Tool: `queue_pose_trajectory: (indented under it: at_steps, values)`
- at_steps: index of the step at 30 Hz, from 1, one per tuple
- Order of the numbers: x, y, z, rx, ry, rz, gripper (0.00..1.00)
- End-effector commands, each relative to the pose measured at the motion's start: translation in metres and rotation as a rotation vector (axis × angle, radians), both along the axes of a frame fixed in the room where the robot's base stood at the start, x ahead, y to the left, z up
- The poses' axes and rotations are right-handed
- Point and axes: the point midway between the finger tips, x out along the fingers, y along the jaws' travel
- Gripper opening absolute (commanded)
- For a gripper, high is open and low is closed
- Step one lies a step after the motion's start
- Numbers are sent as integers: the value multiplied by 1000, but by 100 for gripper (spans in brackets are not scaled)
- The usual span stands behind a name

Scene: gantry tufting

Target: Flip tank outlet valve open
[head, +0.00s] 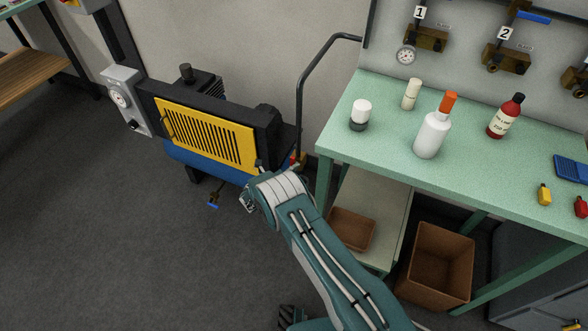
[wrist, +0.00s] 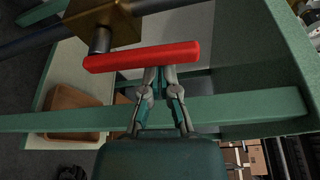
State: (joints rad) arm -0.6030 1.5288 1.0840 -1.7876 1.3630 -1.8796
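The tank outlet valve shows in the wrist view as a brass body (wrist: 110,20) with a straight red lever (wrist: 140,56) lying nearly level across the picture. My gripper (wrist: 160,72) is just below the lever, its two fingers drawn together at the tips. The tips meet or pass behind the lever's lower edge; I cannot tell whether they touch it. In the head view the red lever (head: 293,161) shows small at the right end of the blue tank (head: 205,164), beside my wrist, which hides my fingertips there.
The compressor has a yellow grille (head: 205,135). A small brass valve (head: 213,200) hangs under the tank. A green bench (head: 470,165) with bottles stands close on the right, with brown bins (head: 440,265) below. A black bent rail (head: 302,90) rises behind the lever. The left floor is clear.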

Motion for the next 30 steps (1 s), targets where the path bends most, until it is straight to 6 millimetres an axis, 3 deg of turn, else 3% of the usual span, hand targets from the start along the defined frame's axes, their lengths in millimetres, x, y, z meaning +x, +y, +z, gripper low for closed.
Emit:
queue_pose_trajectory:
  at_steps: [30]
  values:
    - [-2,-1,2,1,0,0,0]
